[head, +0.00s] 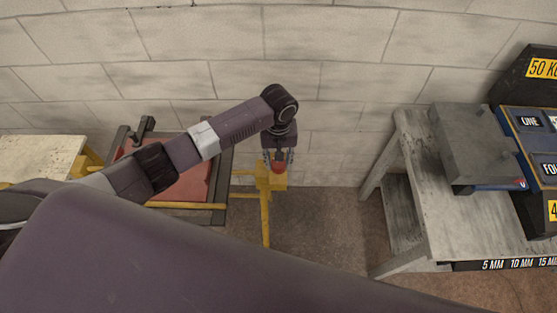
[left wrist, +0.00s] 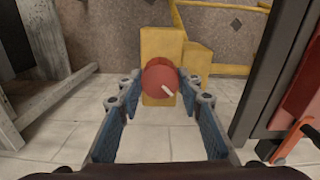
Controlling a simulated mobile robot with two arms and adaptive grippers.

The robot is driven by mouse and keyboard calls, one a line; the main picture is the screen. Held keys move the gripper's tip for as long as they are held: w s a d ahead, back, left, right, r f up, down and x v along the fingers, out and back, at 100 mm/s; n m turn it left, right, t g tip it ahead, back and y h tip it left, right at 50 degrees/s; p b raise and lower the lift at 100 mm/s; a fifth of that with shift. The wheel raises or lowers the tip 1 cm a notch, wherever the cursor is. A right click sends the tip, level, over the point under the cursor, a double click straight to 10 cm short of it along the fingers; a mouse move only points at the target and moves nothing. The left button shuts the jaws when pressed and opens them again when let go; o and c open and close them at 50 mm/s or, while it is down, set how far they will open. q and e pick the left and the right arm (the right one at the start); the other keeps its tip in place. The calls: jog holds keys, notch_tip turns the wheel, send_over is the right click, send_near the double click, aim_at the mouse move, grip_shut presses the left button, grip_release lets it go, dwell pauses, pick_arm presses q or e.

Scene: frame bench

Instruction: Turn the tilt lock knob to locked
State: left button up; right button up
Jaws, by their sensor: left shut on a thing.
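The tilt lock knob (head: 277,168) is round and red and sits on a yellow block (head: 271,183) beside the frame with the red panel. In the left wrist view the knob (left wrist: 158,76) faces me, with a short white mark slanting to its lower right. My left gripper (head: 278,158) reaches down to the knob from above. In the left wrist view the blue finger pads of the gripper (left wrist: 160,86) are on both sides of the knob and shut on it. No label for the locked position can be read. My right gripper is not seen.
A dark frame with a red panel (head: 190,187) and yellow rails stands left of the knob. A grey worn bench (head: 410,150) with a dark block and labelled boxes stands at the right. Floor shows between them; a block wall (head: 340,90) is behind.

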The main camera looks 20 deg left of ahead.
pick_arm(q)
jog(key=m, duration=0.6)
jog(key=shift+m, duration=0.3)
jog(key=m, duration=1.2)
jog(key=shift+w+m, duration=0.1)
jog(key=shift+m, duration=0.3)
jog(key=m, duration=0.4)
jog(key=shift+r, duration=0.1)
jog(key=shift+m, duration=1.4)
jog(key=o, duration=1.2)
jog(key=shift+c, duration=0.2)
